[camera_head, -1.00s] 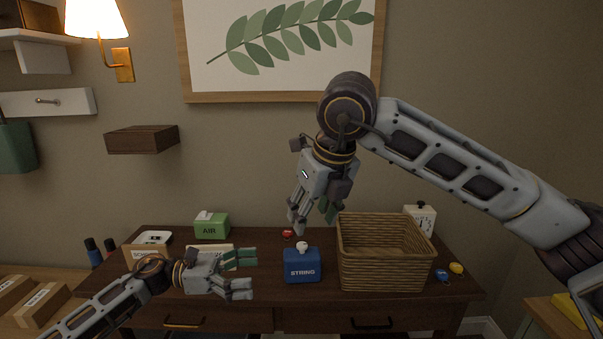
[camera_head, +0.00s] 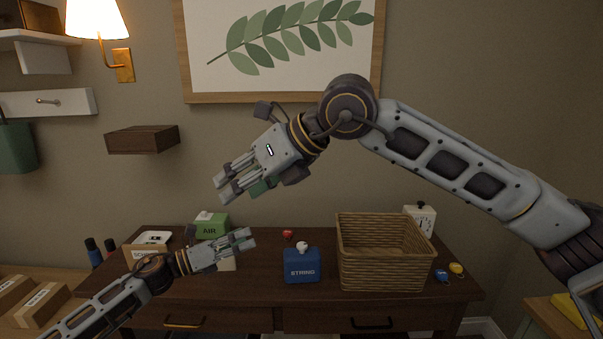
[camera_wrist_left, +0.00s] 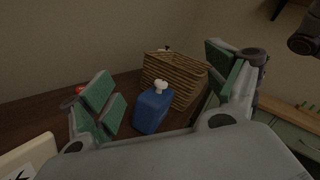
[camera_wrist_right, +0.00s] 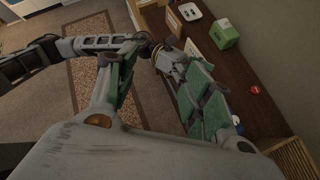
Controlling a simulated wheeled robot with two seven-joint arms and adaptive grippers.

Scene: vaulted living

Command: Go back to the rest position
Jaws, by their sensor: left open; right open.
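My left gripper (camera_head: 246,240) is open and empty, low over the left part of the dark wooden desk (camera_head: 345,306), in front of the green AIR box (camera_head: 211,226). My right gripper (camera_head: 222,190) is open and empty, raised well above the desk and higher than the left one, pointing down to the left. In the right wrist view, my left arm shows below, beyond the open fingers.
A red item (camera_head: 288,235) lies at the back. Blue (camera_head: 441,275) and yellow (camera_head: 457,269) items lie right of the basket. A wall block (camera_head: 142,139) juts out at left.

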